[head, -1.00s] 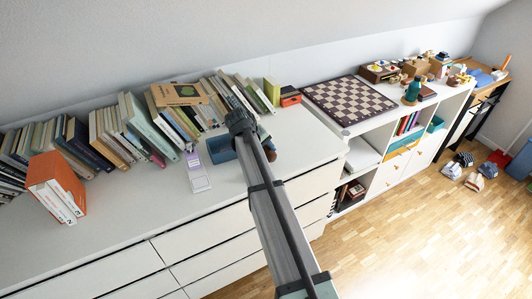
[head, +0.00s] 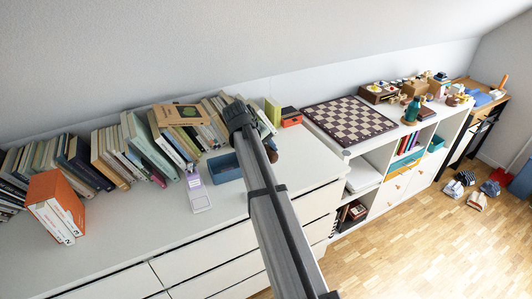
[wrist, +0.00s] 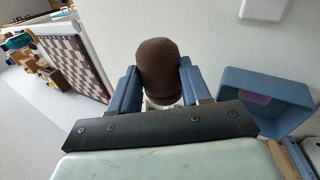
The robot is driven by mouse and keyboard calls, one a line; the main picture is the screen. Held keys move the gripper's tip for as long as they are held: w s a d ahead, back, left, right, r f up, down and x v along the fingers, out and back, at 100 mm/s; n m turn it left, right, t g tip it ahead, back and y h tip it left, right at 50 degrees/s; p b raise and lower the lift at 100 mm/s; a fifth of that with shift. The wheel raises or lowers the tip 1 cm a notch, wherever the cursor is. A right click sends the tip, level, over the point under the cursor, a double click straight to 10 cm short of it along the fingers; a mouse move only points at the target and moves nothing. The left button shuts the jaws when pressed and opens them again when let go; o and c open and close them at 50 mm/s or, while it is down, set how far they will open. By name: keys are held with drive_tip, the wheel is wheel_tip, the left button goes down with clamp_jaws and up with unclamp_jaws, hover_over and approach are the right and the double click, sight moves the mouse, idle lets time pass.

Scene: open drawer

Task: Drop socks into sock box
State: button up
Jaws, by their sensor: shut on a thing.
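A brown, rounded sock bundle (wrist: 158,72) is held between the blue fingers of my gripper (wrist: 158,80) in the wrist view. My gripper is shut on it, above the white dresser top. In the head view my own arm hides most of the gripper; a bit of brown (head: 271,154) shows beside the arm. The open blue box (head: 225,168) sits on the dresser just left of my arm. It also shows in the wrist view (wrist: 280,88), to the right of the sock and apart from it. Something purple lies inside the box.
A pale lilac and white object (head: 198,193) lies left of the box. A row of books (head: 130,150) lines the wall behind. An orange book set (head: 55,207) stands at left. A chessboard (head: 350,120) lies on the shelf to the right. The dresser's front is clear.

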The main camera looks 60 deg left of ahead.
drive_tip(key=s+a+r, duration=0.5)
drive_tip(key=s+a, duration=0.3)
drive_tip(key=s, duration=0.5)
drive_tip(key=shift+w+a+f, duration=0.1)
drive_tip(key=shift+w+f, duration=0.05)
drive_tip(key=shift+f, duration=1.3)
drive_tip(key=shift+w+a+f, duration=0.1)
drive_tip(key=shift+f, duration=1.3)
drive_tip(key=o, duration=1.1)
drive_tip(key=shift+r, duration=0.1)
drive_tip(key=v, duration=1.3)
drive_tip(key=shift+s+r, duration=0.2)
drive_tip(key=shift+r, duration=0.05)
